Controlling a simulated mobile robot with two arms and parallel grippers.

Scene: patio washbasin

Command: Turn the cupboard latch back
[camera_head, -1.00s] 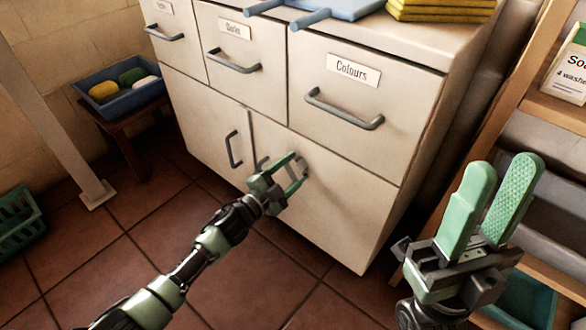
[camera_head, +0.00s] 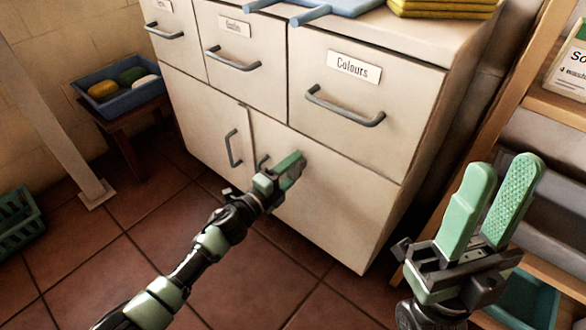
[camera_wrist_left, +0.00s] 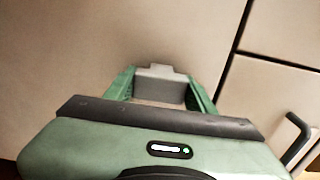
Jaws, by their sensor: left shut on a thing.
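The cream cupboard door (camera_head: 335,205) below the drawer labelled Colours is shut. My left gripper (camera_head: 291,166) is at its upper left part, near the gap between the two doors. In the left wrist view the grey latch (camera_wrist_left: 160,88) lies between the green fingertips, against the cream front. My left gripper is shut on this latch. In the head view the fingers hide most of the latch, so its angle cannot be told there. My right gripper (camera_head: 505,200) is open and empty, raised at the right, away from the cupboard.
Drawers with grey bar handles (camera_head: 345,110) sit above the doors. The left door has its own handle (camera_head: 233,148). A blue basin (camera_head: 140,97) stands on a small stool at left. A wooden shelf (camera_head: 555,108) stands at right.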

